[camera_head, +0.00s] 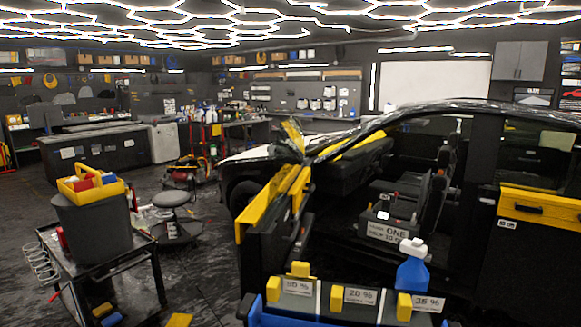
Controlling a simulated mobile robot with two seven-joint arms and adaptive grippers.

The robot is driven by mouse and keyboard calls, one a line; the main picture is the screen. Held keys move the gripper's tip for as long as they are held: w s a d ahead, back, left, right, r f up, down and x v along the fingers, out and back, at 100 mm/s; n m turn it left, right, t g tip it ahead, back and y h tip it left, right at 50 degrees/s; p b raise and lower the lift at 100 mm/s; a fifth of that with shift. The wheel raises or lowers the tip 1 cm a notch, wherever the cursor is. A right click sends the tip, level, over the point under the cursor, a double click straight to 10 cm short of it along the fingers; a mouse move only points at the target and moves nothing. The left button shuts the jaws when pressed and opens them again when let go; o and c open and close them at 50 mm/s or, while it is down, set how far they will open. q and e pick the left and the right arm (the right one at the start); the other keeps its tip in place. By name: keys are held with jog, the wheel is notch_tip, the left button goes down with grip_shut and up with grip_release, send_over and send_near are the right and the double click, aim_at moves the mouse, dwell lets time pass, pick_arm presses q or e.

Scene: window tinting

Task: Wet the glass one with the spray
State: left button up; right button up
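A blue spray bottle (413,275) with a white top stands upright at the lower right, behind the front tray with the percent labels. The dark car (490,230) fills the right side. Its front door (272,240) stands open, with yellow trim along the top. I cannot tell which pane is glass one or whether any pane is wet. Neither of my grippers shows.
A tray with a blue edge (290,322) holds rolls labelled with percents and yellow blocks at the bottom. A black cart (140,247) with a dark bin (95,230) stands at the left. A stool (172,199) is behind it. Dark floor lies open between cart and car.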

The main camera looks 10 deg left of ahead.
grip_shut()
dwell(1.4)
